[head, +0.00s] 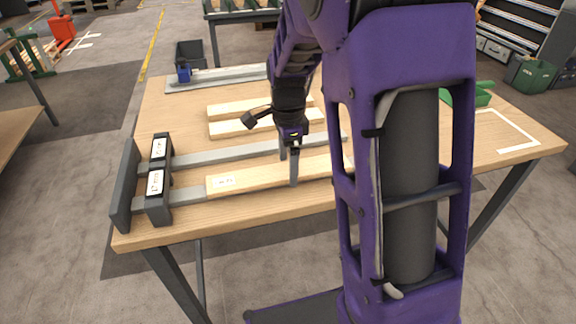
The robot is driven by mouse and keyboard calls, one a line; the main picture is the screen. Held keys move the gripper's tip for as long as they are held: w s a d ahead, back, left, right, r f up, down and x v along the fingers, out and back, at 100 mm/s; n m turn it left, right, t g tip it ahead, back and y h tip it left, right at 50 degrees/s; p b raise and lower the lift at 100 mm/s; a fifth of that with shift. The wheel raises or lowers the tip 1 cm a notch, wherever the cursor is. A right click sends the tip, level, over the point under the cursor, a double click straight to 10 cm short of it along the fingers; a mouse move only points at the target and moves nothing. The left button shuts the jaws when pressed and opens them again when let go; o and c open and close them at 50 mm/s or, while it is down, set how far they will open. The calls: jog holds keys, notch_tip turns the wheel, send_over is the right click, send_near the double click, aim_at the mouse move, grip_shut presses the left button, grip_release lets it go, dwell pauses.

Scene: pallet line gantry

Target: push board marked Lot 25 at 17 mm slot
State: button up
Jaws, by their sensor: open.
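A pale wooden board (255,177) with a small white label lies along the front grey rail; the label is too small to read surely. Its left end is a short gap away from the dark slot block (158,208), whose front label seems to read 17 mm. A second label on the block's rear part, in line with the rear grey rail (225,152), is hard to read. My gripper (289,168) points down over the board's middle, its fingers apart. One finger is at the board and the other behind it; I cannot tell whether they touch it.
Two more pale boards (228,127) lie behind the rails. A dark upright plate (124,185) stands left of the slot block. A grey rail with a blue clamp (184,72) lies at the table's back.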

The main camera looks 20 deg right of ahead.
aim_at(230, 181)
jog(key=shift+f, duration=0.25)
jog(key=c, duration=1.4)
jog(key=shift+a, duration=0.15)
jog(key=shift+s+a+f+p, duration=0.1)
jog(key=shift+a+p, duration=1.6)
jog(key=shift+a, duration=4.85)
